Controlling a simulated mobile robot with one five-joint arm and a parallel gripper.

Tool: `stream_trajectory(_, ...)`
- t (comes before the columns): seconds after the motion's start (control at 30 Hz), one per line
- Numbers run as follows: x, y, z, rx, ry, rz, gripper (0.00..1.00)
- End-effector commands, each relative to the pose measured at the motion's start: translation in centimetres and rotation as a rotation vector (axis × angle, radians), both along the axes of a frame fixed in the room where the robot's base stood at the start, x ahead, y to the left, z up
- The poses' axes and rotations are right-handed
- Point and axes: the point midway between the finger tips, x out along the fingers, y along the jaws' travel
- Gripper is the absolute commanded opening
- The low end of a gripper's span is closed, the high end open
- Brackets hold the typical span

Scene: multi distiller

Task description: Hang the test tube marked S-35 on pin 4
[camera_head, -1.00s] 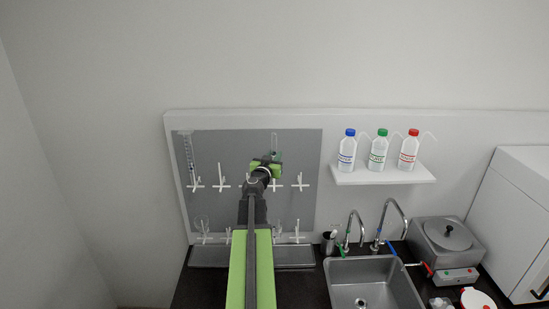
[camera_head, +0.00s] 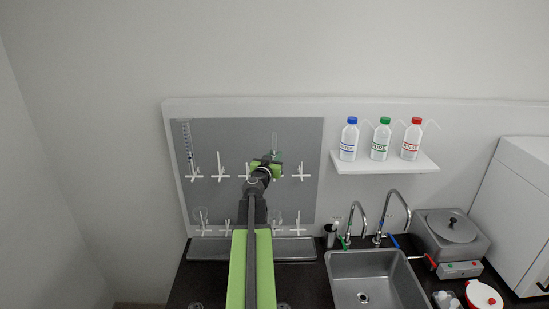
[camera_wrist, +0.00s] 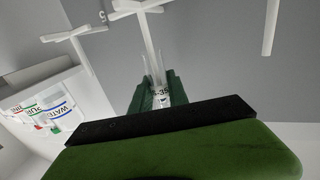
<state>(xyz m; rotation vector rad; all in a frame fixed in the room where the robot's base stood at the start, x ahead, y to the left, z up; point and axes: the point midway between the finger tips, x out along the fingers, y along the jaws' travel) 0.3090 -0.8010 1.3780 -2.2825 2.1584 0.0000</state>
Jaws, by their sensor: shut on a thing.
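My gripper (camera_head: 266,163) is in front of the grey pegboard, near the upper row of white pins, with its dark green fingers shut on a clear glass test tube (camera_head: 274,143). The upper row of pins includes one right of the gripper (camera_head: 300,172); pin 4 cannot be identified.
A measuring tube (camera_head: 187,145) hangs at the board's upper left; other glassware (camera_head: 201,217) hangs on the lower row. A shelf (camera_head: 385,165) with three capped bottles is at the right. Below are a metal tray (camera_head: 207,250), sink (camera_head: 375,285) and heating bath (camera_head: 450,240).

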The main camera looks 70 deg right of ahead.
Motion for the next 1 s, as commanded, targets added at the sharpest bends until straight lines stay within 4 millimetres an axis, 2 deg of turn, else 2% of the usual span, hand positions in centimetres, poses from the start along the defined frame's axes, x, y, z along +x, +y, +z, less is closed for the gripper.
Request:
stream_trajectory(0.67, 0.0, 0.0, -3.7, 0.0, 0.0, 0.0, 0.0)
stream_trajectory(0.97, 0.0, 0.0, -3.7, 0.0, 0.0, 0.0, 0.0)
stream_trajectory(1.0, 0.0, 0.0, -3.7, 0.0, 0.0, 0.0, 0.24)
